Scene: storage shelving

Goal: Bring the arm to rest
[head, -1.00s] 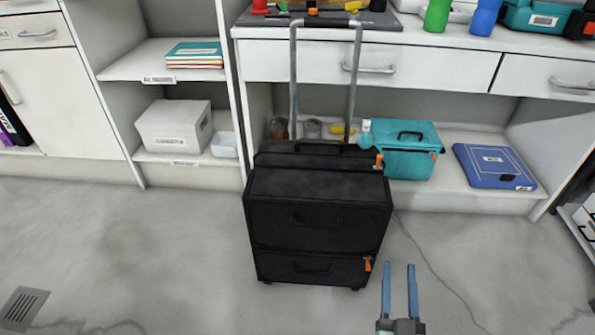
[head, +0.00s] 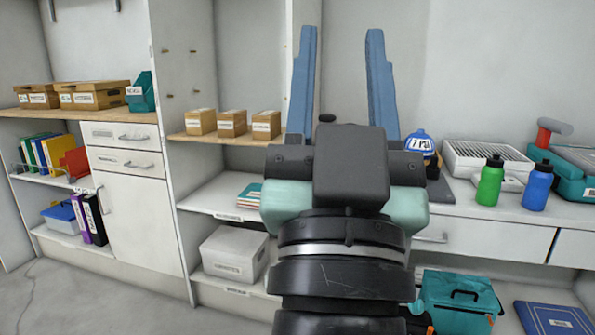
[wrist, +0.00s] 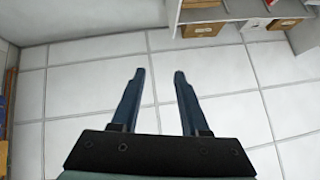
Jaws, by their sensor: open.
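My gripper (head: 340,75) is raised high in the middle of the head view, its two blue fingers pointing up and spread apart. It is open with nothing between the fingers. In the wrist view my gripper (wrist: 159,75) also shows open and empty, in front of a pale surface with a grid of lines. My arm hides the middle of the shelving and part of the worktop behind it.
White shelving holds three small cardboard boxes (head: 231,123) and a grey lidded box (head: 232,253). On the worktop at right stand a green bottle (head: 490,181) and a blue bottle (head: 537,186). A teal case (head: 458,302) sits below.

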